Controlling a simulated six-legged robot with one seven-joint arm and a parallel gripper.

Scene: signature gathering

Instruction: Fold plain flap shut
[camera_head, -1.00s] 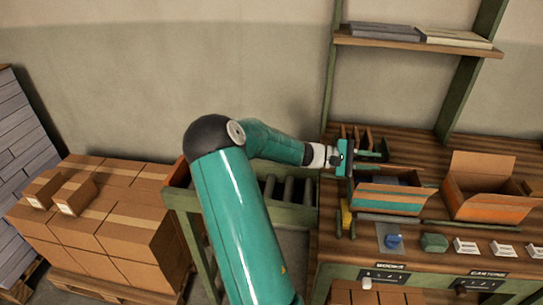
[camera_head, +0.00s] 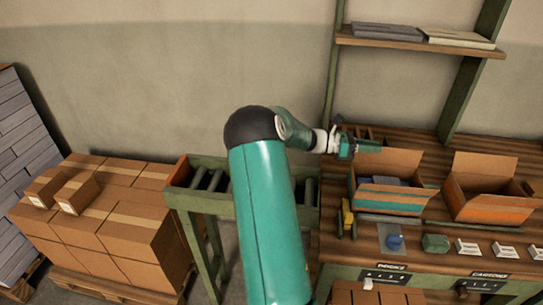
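An open carton (camera_head: 390,208) with a teal stripe on its front stands on the wooden bench right of my arm. Grey contents (camera_head: 388,182) show inside it. A plain brown flap (camera_head: 395,161) stands up at its back edge, leaning away from the opening. My gripper (camera_head: 372,147) is at the upper left corner of this flap, pointing right. Its fingers are small and overlap the flap's edge, so their gap and any contact are unclear.
A second open carton (camera_head: 490,208) with an orange stripe stands to the right. A roller conveyor (camera_head: 214,190) is at left; a shelf (camera_head: 415,43) hangs above.

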